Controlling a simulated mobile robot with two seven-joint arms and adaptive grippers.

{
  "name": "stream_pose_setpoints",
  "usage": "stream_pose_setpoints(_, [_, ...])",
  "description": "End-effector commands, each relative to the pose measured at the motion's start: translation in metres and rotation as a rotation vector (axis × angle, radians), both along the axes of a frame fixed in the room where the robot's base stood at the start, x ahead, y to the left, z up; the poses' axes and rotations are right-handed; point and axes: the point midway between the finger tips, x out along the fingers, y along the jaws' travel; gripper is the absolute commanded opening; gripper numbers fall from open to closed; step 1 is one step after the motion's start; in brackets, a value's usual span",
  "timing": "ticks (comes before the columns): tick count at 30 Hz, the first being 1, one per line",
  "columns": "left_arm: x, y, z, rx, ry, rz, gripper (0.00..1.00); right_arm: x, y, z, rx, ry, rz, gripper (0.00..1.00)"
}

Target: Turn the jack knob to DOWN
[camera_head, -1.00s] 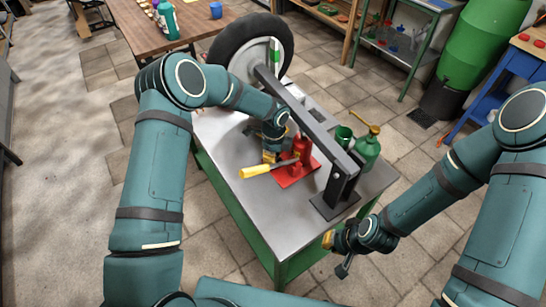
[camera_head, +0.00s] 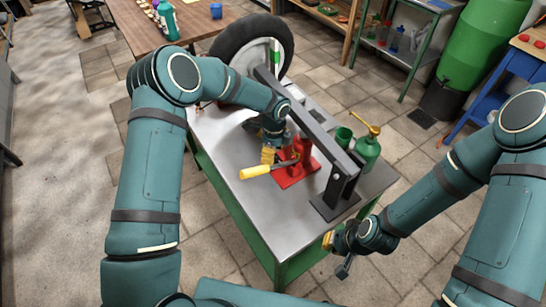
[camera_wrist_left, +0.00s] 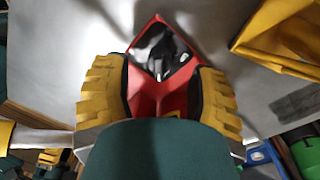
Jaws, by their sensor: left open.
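The red jack (camera_head: 296,172) stands on the grey bench top, under a dark beam. Its lever with a yellow grip (camera_head: 255,172) points left. My left gripper (camera_head: 267,156) is at the jack's left side, its yellow finger pads low behind the lever. In the left wrist view my left gripper (camera_wrist_left: 160,100) is open, with red jack parts (camera_wrist_left: 143,98) seen between its two pads; I cannot tell whether they touch. The jack knob cannot be made out, and its setting is not readable. My right gripper (camera_head: 338,246) hangs off the bench's front right corner, away from the jack.
The dark beam (camera_head: 312,128) runs above the jack from the wheel (camera_head: 250,45) to a post (camera_head: 341,185). A green bottle (camera_head: 368,150) and a green cup (camera_head: 343,137) stand right of the beam. The bench's front left top (camera_head: 225,150) is clear.

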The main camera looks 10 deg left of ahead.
Motion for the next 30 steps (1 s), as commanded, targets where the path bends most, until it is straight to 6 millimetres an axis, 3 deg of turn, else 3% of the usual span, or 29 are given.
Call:
stream_pose_setpoints(6, [0.003,-0.001,0.048,-0.001,-0.005,0.000,0.57,0.000,0.000,0.000,0.000,0.000,0.000,0.00])
stream_pose_setpoints(13, [0.005,-0.001,0.082,-0.001,-0.003,-0.001,0.57,0.000,0.000,0.000,0.000,0.000,0.000,0.00])
stream_pose_setpoints(18, [0.005,-0.001,0.091,0.000,-0.001,-0.001,0.57,0.000,0.000,0.000,0.000,0.000,0.000,0.00])
stream_pose_setpoints(30, [0.005,-0.001,0.092,0.000,-0.001,-0.001,0.57,0.000,0.000,0.000,0.000,0.000,0.000,0.00])
